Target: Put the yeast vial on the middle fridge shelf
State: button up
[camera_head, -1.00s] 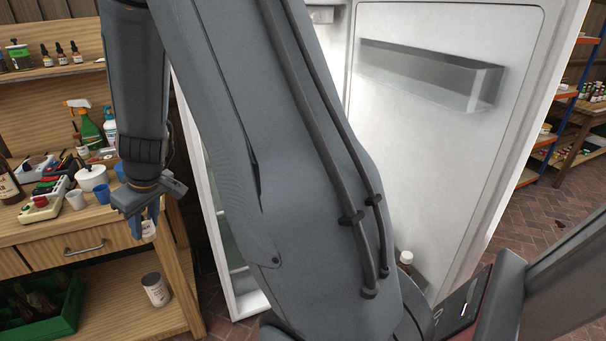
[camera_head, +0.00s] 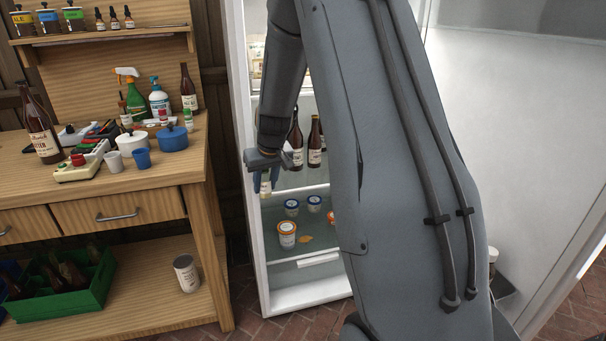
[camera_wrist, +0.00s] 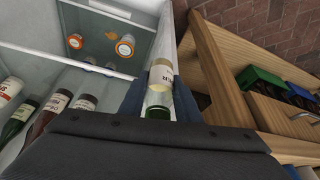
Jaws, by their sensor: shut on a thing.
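The yeast vial, a small clear vial with a pale label, shows between the fingers in the wrist view (camera_wrist: 160,78). My gripper (camera_head: 265,185) is shut on it in front of the fridge's left side edge, outside the shelves as far as I can see. The open fridge (camera_head: 310,290) shows its lower shelves, partly hidden by my arm. A shelf (camera_head: 290,180) bears several dark bottles. A lower glass shelf (camera_head: 275,215) bears several small tubs. The upper part of the fridge is mostly hidden.
A wooden bench (camera_head: 170,170) stands left of the fridge, with a spray bottle (camera_head: 136,98), a blue pot (camera_head: 172,138), cups and a brown bottle (camera_head: 40,130). A green crate (camera_head: 75,285) sits below. The open fridge door (camera_head: 500,120) is at the right.

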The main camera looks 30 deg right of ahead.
jog(key=w+d+f+m+h+b, duration=0.1)
jog(key=w+d+f+m+b, duration=0.1)
jog(key=w+d+f+b, duration=0.5)
jog(key=w+d, duration=0.2)
jog(key=w, duration=0.3)
jog(key=w+d, duration=0.2)
jog(key=w, duration=0.2)
jog(key=w+d+f, duration=0.1)
jog(key=w+d, duration=0.1)
jog(key=w, duration=0.3)
jog(key=shift+w+d, duration=0.3)
jog(key=shift+w+f, duration=0.1)
jog(key=shift+w, duration=0.2)
jog(key=shift+s+f, duration=0.1)
jog(key=shift+f, duration=0.45)
jog(key=shift+f, duration=0.1)
jog(key=o, duration=1)
jog(key=shift+o, duration=0.4)
